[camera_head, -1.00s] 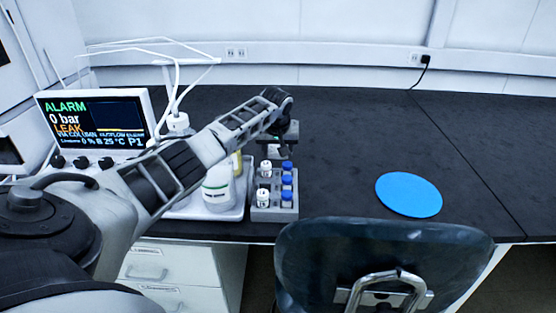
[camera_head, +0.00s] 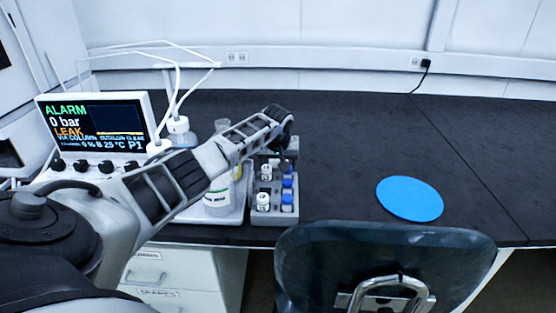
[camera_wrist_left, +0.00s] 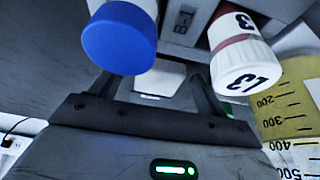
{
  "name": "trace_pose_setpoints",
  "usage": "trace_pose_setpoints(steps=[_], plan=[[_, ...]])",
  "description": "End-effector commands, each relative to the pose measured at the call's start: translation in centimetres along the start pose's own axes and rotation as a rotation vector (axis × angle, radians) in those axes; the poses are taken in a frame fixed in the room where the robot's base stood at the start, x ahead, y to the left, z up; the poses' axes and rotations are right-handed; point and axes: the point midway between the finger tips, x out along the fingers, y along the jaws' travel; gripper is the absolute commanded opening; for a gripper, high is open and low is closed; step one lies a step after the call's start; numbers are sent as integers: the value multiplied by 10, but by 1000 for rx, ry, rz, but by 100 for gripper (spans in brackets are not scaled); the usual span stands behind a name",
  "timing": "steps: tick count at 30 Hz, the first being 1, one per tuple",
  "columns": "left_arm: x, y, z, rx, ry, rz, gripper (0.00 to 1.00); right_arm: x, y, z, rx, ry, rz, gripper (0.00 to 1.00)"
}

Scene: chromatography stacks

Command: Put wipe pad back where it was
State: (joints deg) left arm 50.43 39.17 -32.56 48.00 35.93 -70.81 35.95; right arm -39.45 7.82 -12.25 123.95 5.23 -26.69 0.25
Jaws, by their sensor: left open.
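My left gripper (camera_head: 283,152) is lowered at the back of the grey vial rack (camera_head: 262,211), and its fingertips are hard to make out in the head view. In the left wrist view, its two dark fingers (camera_wrist_left: 154,88) are apart. A pale, flat piece (camera_wrist_left: 160,77) shows between and beyond them; it may be the wipe pad, but I cannot tell for sure. I see no contact between it and the fingers. My right gripper is not in view.
A blue-capped vial (camera_wrist_left: 120,38) and a white-capped vial (camera_wrist_left: 243,66) are close to the left wrist camera. Bottles on a white tray (camera_head: 226,219) and the alarm screen (camera_head: 97,123) stand left. A blue disc (camera_head: 409,198) lies right on the open black bench. A chair (camera_head: 385,255) is in front.

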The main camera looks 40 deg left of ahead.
Motion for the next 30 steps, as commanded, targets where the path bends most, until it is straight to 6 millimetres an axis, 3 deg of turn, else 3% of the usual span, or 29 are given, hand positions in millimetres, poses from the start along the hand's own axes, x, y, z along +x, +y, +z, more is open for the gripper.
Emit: trace_pose_setpoints(steps=[5, 18, 24, 30], plan=[[-19, 0, -2, 1, 2, 1, 75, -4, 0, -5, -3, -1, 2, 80], [-105, 0, -2, 1, 2, 2, 75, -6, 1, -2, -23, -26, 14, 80], [-121, 0, -1, -1, 0, 1, 75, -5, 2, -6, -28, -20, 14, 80], [-122, 0, -1, -1, 0, 1, 75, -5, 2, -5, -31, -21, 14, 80]])
